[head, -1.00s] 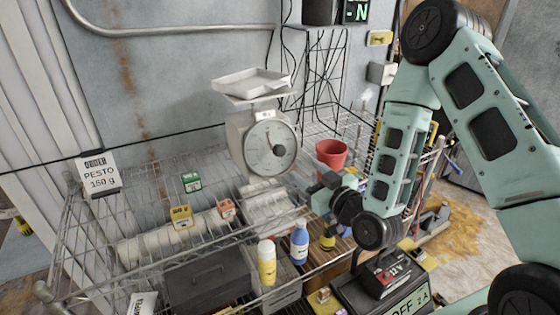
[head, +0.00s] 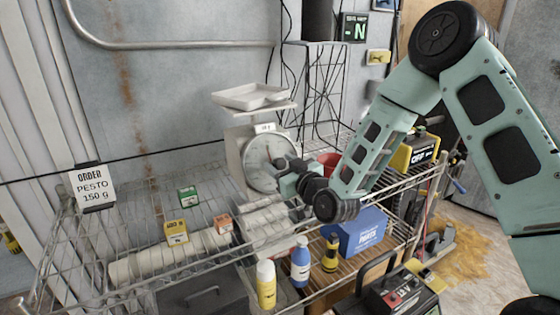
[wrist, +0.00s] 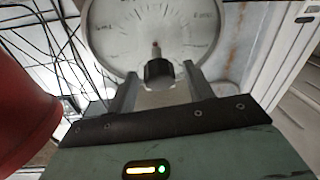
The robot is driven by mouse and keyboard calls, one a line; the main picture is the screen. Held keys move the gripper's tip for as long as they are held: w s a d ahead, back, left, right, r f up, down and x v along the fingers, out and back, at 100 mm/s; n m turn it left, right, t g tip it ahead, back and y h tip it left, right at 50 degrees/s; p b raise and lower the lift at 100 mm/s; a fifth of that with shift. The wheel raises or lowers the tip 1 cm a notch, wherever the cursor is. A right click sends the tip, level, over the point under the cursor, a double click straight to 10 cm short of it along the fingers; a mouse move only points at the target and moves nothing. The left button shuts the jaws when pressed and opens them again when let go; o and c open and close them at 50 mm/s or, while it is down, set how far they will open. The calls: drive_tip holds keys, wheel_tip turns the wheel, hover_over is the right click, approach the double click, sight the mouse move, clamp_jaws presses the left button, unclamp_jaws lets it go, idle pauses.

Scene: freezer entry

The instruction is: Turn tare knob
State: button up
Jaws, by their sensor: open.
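The scale (head: 236,150) stands on the wire shelf, with a white tray (head: 250,96) on top and a round dial facing me. In the wrist view the dial (wrist: 160,28) fills the top middle. A dark knob (wrist: 159,73) sits at the dial's lower part. My gripper (wrist: 158,84) is open, with one finger on each side of the knob and a gap to each. I cannot tell how deep the fingers reach around it. In the head view my gripper (head: 285,168) hides the knob and part of the dial.
A red bucket (head: 329,160) stands just right of the scale, close to my gripper in the wrist view (wrist: 22,110). Small boxes, white rolls, a yellow bottle (head: 266,285) and a blue bottle (head: 300,262) are on the rack. An order sign (head: 92,187) reads pesto 150 g.

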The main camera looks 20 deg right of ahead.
drive_tip(key=shift+w+a, duration=0.15)
drive_tip(key=shift+w, duration=0.25)
drive_tip(key=c, duration=1)
drive_tip(key=shift+o, duration=0.2)
drive_tip(key=shift+f, duration=0.1)
drive_tip(key=m+h+b, duration=0.2)
drive_tip(key=m+b, duration=0.1)
drive_tip(key=m, duration=0.1)
drive_tip(key=shift+f+m, duration=0.1)
drive_tip(key=shift+m, duration=0.3)
drive_tip(key=m+h+b, duration=0.1)
drive_tip(key=m, duration=0.2)
drive_tip(key=m+h+b, duration=0.2)
drive_tip(key=m, duration=0.2)
drive_tip(key=shift+m+h, duration=0.3)
